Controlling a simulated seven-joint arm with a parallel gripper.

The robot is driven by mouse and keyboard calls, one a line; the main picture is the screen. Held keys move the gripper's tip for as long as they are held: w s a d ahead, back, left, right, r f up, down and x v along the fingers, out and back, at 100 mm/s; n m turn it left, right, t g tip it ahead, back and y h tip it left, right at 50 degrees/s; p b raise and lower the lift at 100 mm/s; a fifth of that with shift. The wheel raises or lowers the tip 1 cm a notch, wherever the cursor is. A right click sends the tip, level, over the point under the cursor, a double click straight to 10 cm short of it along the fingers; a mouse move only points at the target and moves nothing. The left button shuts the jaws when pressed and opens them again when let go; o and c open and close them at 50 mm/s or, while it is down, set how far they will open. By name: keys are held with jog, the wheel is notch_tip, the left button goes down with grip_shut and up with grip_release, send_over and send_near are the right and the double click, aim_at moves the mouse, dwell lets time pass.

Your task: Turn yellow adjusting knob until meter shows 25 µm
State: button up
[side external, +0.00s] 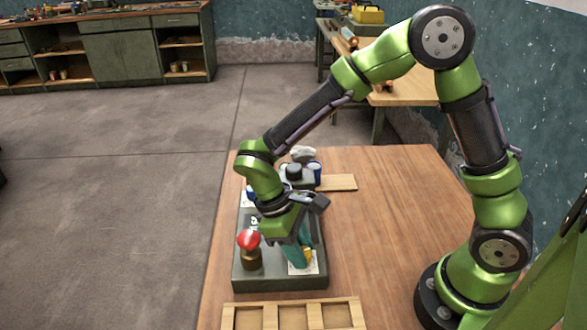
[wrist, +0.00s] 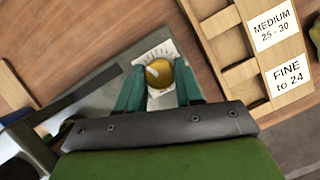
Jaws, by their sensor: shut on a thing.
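The yellow adjusting knob (wrist: 158,73) sits over a white dial card (wrist: 168,49) in the wrist view, with a pale pointer mark on its top. My gripper (wrist: 160,84) has its two teal fingers on either side of the knob, shut on it. In the side external view my gripper (side external: 297,256) reaches down to the grey base plate, and a bit of the yellow knob (side external: 307,255) shows beside the fingers above the white card (side external: 303,268). A meter reading cannot be made out in either view.
A red-topped knob (side external: 249,240) stands on the grey base (side external: 280,283) left of my gripper. A wooden sorting tray (side external: 292,302) lies in front; its labels (wrist: 273,30) read "MEDIUM 25 - 30" and "FINE to 24". Dark and blue items (side external: 298,174) stand behind. The table's right side is clear.

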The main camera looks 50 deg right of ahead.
jog(key=shift+n, duration=0.5)
jog(key=o, duration=1)
jog(key=v, duration=1.7)
jog(key=shift+s+a+f, duration=0.1)
jog(key=shift+a, duration=0.25)
